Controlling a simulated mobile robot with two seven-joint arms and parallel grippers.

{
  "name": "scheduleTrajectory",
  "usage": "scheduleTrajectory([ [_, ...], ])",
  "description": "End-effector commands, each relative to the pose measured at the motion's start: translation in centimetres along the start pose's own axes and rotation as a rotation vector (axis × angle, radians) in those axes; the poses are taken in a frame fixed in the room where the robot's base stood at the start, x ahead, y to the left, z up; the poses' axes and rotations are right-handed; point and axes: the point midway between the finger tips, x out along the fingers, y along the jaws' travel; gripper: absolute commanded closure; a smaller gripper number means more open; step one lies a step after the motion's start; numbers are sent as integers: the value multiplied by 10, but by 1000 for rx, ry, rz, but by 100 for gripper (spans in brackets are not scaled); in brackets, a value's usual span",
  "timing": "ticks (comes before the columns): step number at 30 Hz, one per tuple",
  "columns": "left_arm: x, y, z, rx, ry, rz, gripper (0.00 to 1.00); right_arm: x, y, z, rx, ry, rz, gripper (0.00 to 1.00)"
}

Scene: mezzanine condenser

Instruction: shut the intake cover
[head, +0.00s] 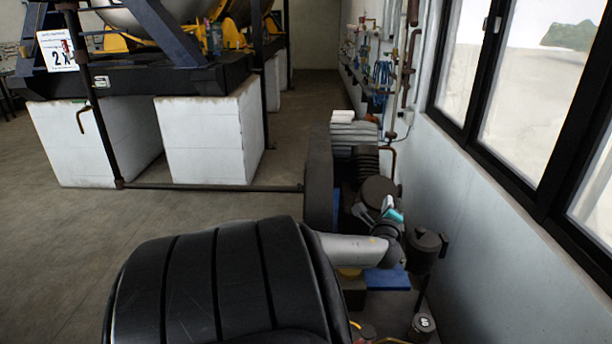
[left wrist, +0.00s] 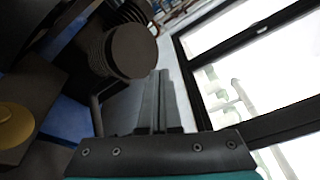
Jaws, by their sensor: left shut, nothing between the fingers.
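A dark compressor-like machine (head: 319,180) stands by the right wall. A dark round cap (head: 380,190) lies on its near end. In the left wrist view a dark round face (left wrist: 131,50) with a ribbed body behind it is left of the fingers. A dark canister with a wide rim (head: 427,243) stands to the right of my arm. I cannot tell for certain which part is the intake cover, or how far open it is. My left gripper (head: 388,204) is close to the round cap; contact is unclear. Its fingers (left wrist: 160,100) are together and empty. My right gripper is out of view.
A wall with black-framed windows (head: 530,90) closes off the right side. A blue base (head: 394,277) lies under the machine. A low dark pipe (head: 215,188) runs left across the floor to large white blocks (head: 205,135). Open floor lies at the left.

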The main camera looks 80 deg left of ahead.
Motion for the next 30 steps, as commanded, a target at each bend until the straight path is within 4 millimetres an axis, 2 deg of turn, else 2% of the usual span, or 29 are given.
scheduleTrajectory([
  [1, 1, 11, 2, 2, 6, 23, 100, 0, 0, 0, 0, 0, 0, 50],
  [14, 4, 96, 18, -18, 57, 214, 100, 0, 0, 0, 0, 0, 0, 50],
  [30, -9, 196, 56, -93, 83, 441, 100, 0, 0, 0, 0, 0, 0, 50],
])
